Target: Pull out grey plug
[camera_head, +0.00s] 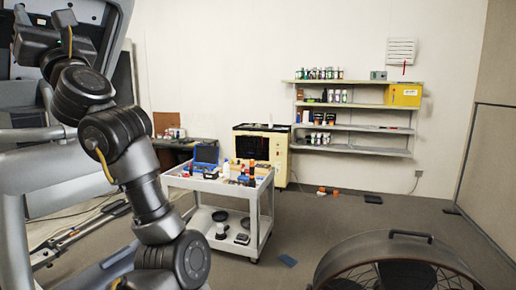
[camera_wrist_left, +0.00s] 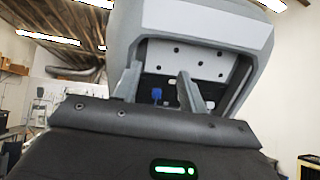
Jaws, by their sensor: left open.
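My left gripper (camera_head: 42,18) is raised at the upper left of the head view, in front of a large grey machine (camera_head: 100,12). A small blue connector (camera_wrist_left: 157,94) shows in the recess, between the fingers in the picture. I cannot pick out a grey plug; the lower recess is partly hidden by the gripper body. My right gripper is not in view.
A white cart (camera_head: 215,185) with tools and bottles stands in the middle. Wall shelves (camera_head: 350,106) hold bottles and a yellow case (camera_head: 404,94). A large round fan (camera_head: 335,262) is at the lower right.

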